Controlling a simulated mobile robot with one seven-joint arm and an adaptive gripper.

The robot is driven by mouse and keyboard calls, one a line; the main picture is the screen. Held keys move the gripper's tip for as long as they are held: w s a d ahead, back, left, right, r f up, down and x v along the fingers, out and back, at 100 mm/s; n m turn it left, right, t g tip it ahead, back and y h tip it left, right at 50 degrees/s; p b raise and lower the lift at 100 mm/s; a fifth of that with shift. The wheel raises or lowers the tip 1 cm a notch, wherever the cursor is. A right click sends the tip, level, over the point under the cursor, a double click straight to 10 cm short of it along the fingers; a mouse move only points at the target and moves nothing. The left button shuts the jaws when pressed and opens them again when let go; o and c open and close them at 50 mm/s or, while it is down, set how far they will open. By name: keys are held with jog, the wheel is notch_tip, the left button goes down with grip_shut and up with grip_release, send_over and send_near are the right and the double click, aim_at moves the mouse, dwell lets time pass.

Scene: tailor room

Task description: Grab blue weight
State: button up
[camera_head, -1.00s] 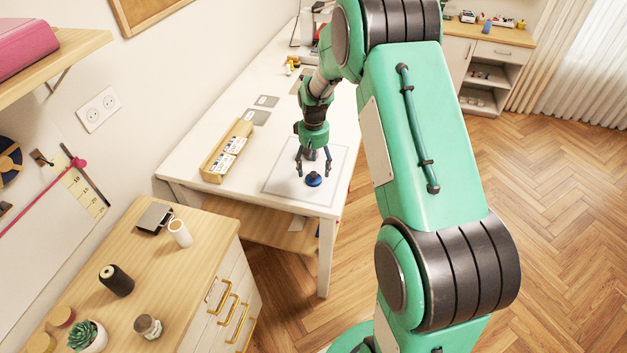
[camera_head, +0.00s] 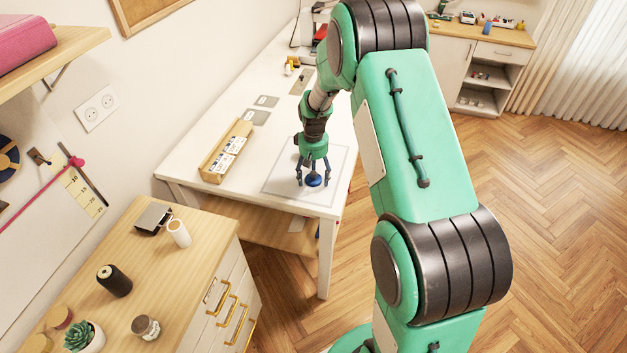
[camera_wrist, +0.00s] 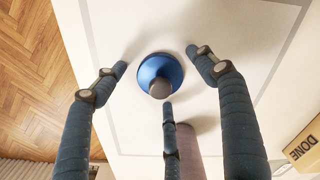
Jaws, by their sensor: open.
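The blue weight (camera_head: 313,181) sits on the pale square mat (camera_head: 278,184) near the front end of the white table. In the wrist view the blue weight (camera_wrist: 163,70) shows a round blue body with a grey knob on top. My gripper (camera_head: 313,183) is open, pointing down right above the weight, with its fingers around it. In the wrist view the fingers of my gripper (camera_wrist: 160,80) stand on both sides and below the weight, with gaps between them and it. Nothing is held.
A wooden tray with labelled cards (camera_head: 226,152) lies left of the mat on the white table (camera_head: 262,140). In the wrist view a box marked DONE (camera_wrist: 302,148) lies at the lower right. A wooden cabinet (camera_head: 195,260) with small items stands in front.

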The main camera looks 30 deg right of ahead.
aim_at(313, 172)
jog(key=shift+c, duration=0.5)
jog(key=c, duration=1.5)
jog(key=shift+r, duration=0.2)
jog(key=shift+r, duration=0.55)
notch_tip(313, 172, up, 2)
jog(key=shift+r+p, duration=0.15)
jog(key=shift+p, duration=0.3)
jog(key=s+a, duration=0.1)
jog(key=s, duration=0.4)
jog(key=s+a+r+p, duration=0.1)
jog(key=s+a, duration=0.1)
jog(key=s, duration=0.3)
jog(key=s+a, duration=0.1)
jog(key=s, duration=0.4)
jog(key=shift+s+a+r+p, duration=0.15)
jog(key=shift+s+a+p, duration=0.05)
jog(key=shift+p, duration=0.1)
